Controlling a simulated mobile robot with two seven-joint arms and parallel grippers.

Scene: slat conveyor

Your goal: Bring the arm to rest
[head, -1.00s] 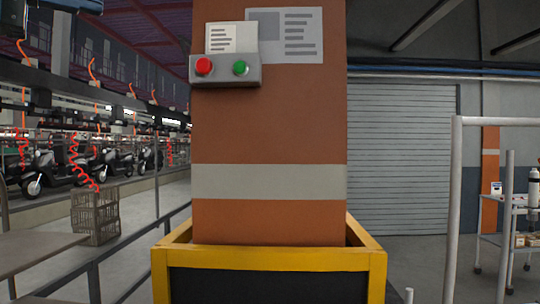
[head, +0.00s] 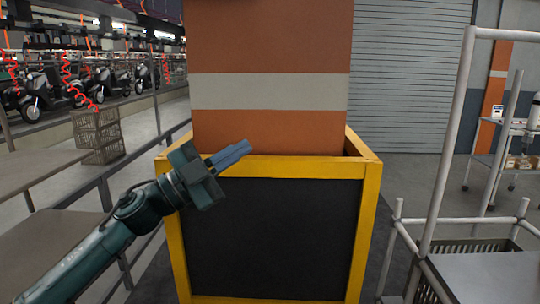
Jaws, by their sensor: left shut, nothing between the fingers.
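My left arm comes in from the lower left. Its gripper (head: 232,153) is shut and empty, its fingers pointing right and slightly up. In the picture it lies in front of the yellow-framed guard (head: 270,170) around the orange pillar (head: 270,125); how far it is from the guard I cannot tell. My right arm and gripper are not in view.
A grey table (head: 35,170) stands at the left beside dark railings. A plastic crate (head: 97,135) is behind it. A pale tube-framed cart (head: 455,130) stands at the right. A shutter (head: 412,75) closes the back wall.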

